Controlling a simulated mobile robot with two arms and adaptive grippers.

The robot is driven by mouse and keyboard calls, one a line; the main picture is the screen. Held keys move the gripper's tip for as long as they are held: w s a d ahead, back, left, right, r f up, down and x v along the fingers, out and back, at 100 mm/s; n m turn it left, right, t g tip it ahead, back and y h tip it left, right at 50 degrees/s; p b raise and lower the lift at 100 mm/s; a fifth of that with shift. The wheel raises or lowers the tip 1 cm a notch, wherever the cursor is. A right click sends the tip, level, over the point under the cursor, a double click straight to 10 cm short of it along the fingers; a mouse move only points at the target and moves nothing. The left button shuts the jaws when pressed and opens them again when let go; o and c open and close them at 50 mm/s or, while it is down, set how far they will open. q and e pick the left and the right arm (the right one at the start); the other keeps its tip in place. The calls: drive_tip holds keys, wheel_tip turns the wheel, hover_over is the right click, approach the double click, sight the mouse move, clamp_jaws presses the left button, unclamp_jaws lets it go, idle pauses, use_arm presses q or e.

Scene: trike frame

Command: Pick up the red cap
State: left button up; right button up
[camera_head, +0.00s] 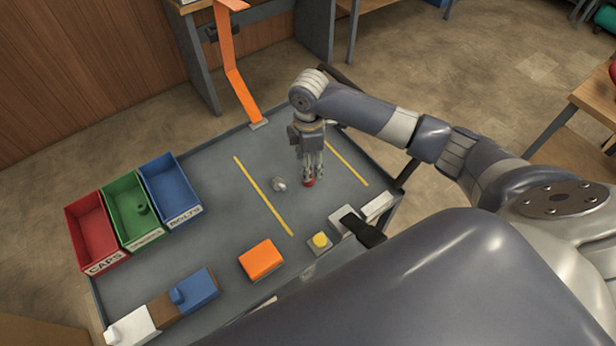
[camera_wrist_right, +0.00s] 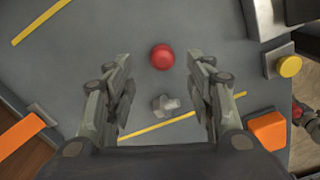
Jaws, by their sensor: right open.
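The red cap (camera_wrist_right: 162,57) is a small round red piece on the grey table. In the right wrist view it sits between the lines of my two spread fingers, beyond the fingertips. In the head view the red cap (camera_head: 309,182) shows just under my right gripper (camera_head: 313,172), which points down over it. My right gripper (camera_wrist_right: 165,85) is open with nothing between its fingers. Whether the fingertips touch the cap cannot be told. My left gripper is not in view.
A grey metal bolt-like part (camera_head: 279,184) lies left of the cap. Red (camera_head: 88,232), green (camera_head: 133,208) and blue (camera_head: 170,189) bins stand at the left. An orange block (camera_head: 261,259) and a yellow button (camera_head: 320,240) are near the front. An orange bracket (camera_head: 240,90) rises at the back.

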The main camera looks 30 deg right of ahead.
drive_tip(key=f, duration=0.1)
drive_tip(key=f+p, duration=0.1)
drive_tip(key=f, duration=0.2)
drive_tip(key=shift+s+a+f, duration=0.15)
drive_tip(key=shift+s, duration=0.1)
drive_tip(key=shift+f+p, duration=0.3)
drive_tip(key=shift+f, duration=0.05)
drive_tip(key=shift+w+f, duration=0.1)
drive_tip(key=shift+f, duration=0.1)
drive_tip(key=c, duration=0.8)
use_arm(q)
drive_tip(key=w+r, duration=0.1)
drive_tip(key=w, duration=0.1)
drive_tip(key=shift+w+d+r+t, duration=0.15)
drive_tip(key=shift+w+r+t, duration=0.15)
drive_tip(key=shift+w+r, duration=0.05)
use_arm(e)
drive_tip(key=shift+c, duration=0.6)
